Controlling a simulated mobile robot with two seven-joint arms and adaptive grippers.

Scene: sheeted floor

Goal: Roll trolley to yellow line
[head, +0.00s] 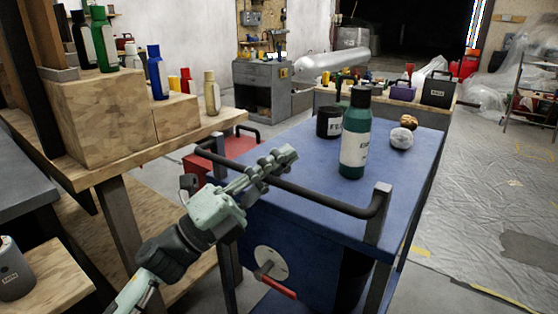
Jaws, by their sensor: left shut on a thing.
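The trolley (306,205) has a blue top and a dark push handle (325,198) along its near side. It stands in the middle of the head view. My left gripper (272,168) is shut on the push handle near its left end. A teal bottle (355,145), a dark cup (329,122), a whitish round thing (401,138) and a brown lumpy thing (408,122) sit on the trolley top. Yellow line pieces (492,293) show on the floor at lower right, partly out of frame. My right gripper is not in view.
A wooden bench (175,140) with bottles and blocks stands close on the left. A red box (215,150) sits beyond the handle. A second table (437,102) with cans is behind the trolley. Plastic-sheeted floor (480,190) lies open on the right.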

